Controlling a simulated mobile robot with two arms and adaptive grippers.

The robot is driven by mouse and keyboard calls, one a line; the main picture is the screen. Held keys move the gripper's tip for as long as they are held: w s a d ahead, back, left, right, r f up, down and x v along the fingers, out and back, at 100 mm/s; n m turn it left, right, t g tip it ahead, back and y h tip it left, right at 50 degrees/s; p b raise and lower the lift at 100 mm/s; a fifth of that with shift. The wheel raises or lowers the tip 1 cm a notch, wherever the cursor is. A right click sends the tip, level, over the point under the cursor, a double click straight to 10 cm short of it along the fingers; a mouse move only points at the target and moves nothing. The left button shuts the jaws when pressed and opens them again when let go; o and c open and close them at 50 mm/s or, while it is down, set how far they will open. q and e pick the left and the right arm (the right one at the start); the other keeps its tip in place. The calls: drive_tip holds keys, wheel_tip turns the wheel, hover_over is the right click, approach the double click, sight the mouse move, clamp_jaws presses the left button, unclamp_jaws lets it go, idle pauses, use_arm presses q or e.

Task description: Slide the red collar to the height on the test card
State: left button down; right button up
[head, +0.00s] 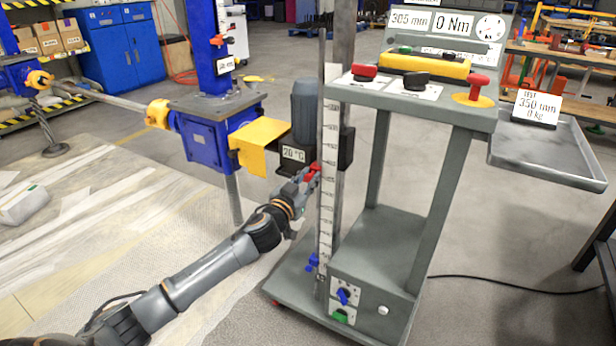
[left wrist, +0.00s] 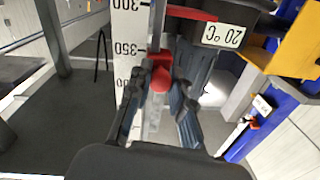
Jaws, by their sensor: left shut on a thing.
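The red collar (head: 314,170) is on the upright rail beside the white millimetre scale (head: 328,190) of the grey test stand. My left gripper (head: 307,176) is at the collar, shut on it. In the left wrist view the red collar's round knob (left wrist: 160,79) sits between the two fingers (left wrist: 158,100). There it lies beside the scale, a little below the 350 mark (left wrist: 126,50) in the picture. The test card (head: 538,108) reads 350 mm and 0 kg. My right gripper is not in view.
A blue collar (head: 313,261) is low on the rail. A motor with a 20 °C label (head: 293,154) and a yellow guard (head: 250,147) stand close left of the rail. The console (head: 420,95) has knobs and a 305 mm display (head: 410,20). A grey tray (head: 550,155) is at right.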

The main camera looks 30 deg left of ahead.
use_arm(q)
drive_tip(key=c, duration=1.2)
unclamp_jaws()
drive_tip(key=s, duration=1.2)
drive_tip(key=shift+d, duration=0.4)
drive_tip(key=shift+f, duration=0.1)
